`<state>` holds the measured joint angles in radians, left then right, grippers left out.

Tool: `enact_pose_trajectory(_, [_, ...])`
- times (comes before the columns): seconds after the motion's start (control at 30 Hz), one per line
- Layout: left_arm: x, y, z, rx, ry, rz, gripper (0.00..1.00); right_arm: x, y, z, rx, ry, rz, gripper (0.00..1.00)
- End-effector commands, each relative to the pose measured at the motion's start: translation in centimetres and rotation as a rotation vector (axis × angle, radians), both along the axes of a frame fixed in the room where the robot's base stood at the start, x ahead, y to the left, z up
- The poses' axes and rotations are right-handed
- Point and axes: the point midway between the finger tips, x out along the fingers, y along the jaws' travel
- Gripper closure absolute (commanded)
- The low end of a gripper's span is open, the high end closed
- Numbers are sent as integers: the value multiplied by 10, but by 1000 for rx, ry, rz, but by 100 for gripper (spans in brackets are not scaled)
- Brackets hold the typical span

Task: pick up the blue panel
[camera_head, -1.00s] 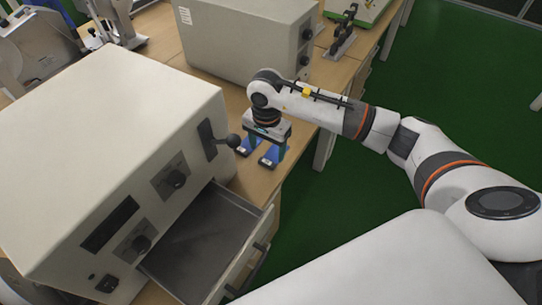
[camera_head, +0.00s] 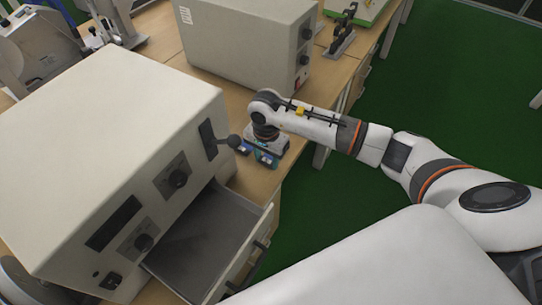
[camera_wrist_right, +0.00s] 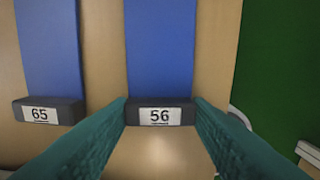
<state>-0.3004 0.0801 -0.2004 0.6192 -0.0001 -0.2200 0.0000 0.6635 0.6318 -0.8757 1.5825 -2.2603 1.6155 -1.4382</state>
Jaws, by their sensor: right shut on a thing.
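In the right wrist view, a blue panel (camera_wrist_right: 160,45) with a dark end block labelled 56 is between the teal fingers of my right gripper (camera_wrist_right: 160,108). The fingers close on both sides of that block. A second blue panel (camera_wrist_right: 50,45), labelled 65, lies to its left, apart from the fingers. In the head view, my right gripper (camera_head: 264,158) points down at the table, and the wrist hides most of both panels. I cannot tell any gap between the held panel and the wood. My left gripper is not in view.
A large beige machine (camera_head: 110,130) with an open grey drawer (camera_head: 205,240) stands close to the left of the gripper. Another beige box (camera_head: 250,40) is behind it. The wooden table (camera_head: 262,182) ends close to the right, with green floor (camera_head: 430,110) beyond.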

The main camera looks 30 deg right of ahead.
Motion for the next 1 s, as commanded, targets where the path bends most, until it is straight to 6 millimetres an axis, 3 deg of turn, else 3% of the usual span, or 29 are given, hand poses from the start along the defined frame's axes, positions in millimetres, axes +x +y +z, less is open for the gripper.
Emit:
enact_pose_trajectory(0.27, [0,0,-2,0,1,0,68,1,0,11,2,-3,1,77])
enact_pose_trajectory(0.7, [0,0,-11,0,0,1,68,1,0,90,1,-3,0,77])
enact_pose_trajectory(1.0, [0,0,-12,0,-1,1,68,0,0,101,1,1,0,77])
